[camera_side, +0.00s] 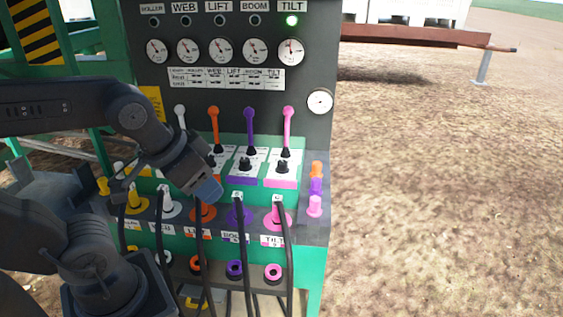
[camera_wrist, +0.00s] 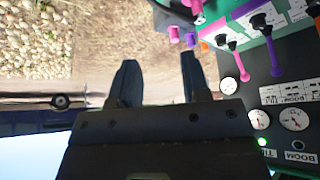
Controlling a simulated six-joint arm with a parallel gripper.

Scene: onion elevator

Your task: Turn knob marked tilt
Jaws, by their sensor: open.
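The tilt knob (camera_side: 283,168) is a small black knob on a white and pink plate, below the pink lever (camera_side: 288,125) in the tilt column. My gripper (camera_side: 208,190) is in front of the panel, to the left of this knob and apart from it, near the orange column. In the wrist view my gripper (camera_wrist: 158,78) shows two dark fingers spread apart with nothing between them. The pink lever (camera_wrist: 239,62) shows there at the right.
Purple (camera_side: 250,125) and orange (camera_side: 214,125) levers stand left of the pink one. Hoses (camera_side: 246,250) hang from coloured fittings below. The tilt lamp (camera_side: 291,20) glows green. Small coloured pegs (camera_side: 316,185) sit right of the knob. Bare ground at the right is open.

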